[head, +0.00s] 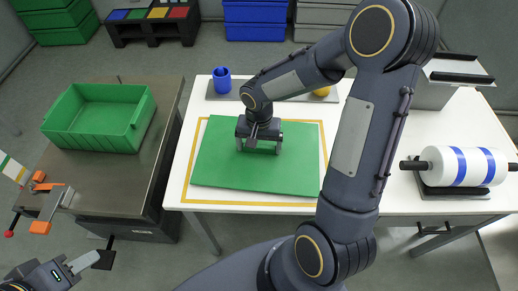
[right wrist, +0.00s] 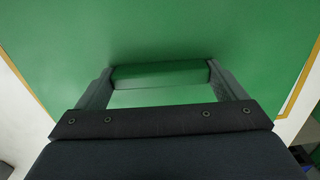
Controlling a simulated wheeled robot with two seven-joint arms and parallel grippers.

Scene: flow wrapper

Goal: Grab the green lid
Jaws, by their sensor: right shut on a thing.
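The green lid (head: 215,165) is a flat green panel lying on the white table inside a yellow outline. It fills most of the right wrist view (right wrist: 160,30). Its raised green handle (right wrist: 160,75) sits between the fingertips of my right gripper (right wrist: 160,78). My right gripper (head: 259,148) points down over the middle of the lid and is shut on the handle, hiding it in the head view. My left gripper (head: 88,262) is at the lower left, away from the lid; its jaw opening is unclear.
A green bin (head: 98,118) stands on the dark side table (head: 160,100) at left. A blue cup (head: 222,80) and a yellow round thing (head: 321,91) are behind the lid. A white roll with blue bands (head: 474,167) is at right. Orange-handled parts (head: 42,200) are near my left gripper.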

